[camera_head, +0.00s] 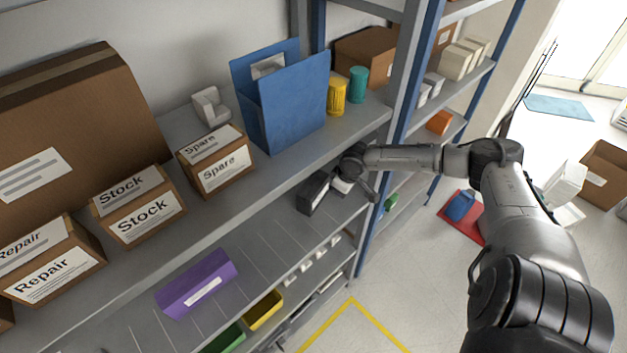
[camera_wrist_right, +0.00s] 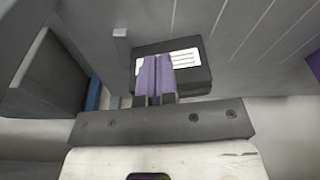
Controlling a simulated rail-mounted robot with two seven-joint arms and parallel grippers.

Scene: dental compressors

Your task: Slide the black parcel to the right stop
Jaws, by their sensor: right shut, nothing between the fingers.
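The black parcel (camera_head: 313,193) is a dark box on the grey sloped shelf, near its right end. In the right wrist view the black parcel (camera_wrist_right: 195,82) shows its white label. My right gripper (camera_head: 342,185) is at the right of the parcel in the head view. In the wrist view its shut, empty fingers (camera_wrist_right: 155,62) overlap the parcel's label side; I cannot tell whether they touch. A small grey upright piece (camera_wrist_right: 121,45), possibly the right stop, stands beside the parcel in the wrist view, with a gap between. My left gripper is out of view.
A purple parcel (camera_head: 197,284) lies farther left on the same shelf, with thin lane lines and free room between. The shelf above holds a blue file holder (camera_head: 290,105) and cartons. A blue rack post (camera_head: 378,215) stands at the right end. Yellow (camera_head: 263,310) and green bins sit below.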

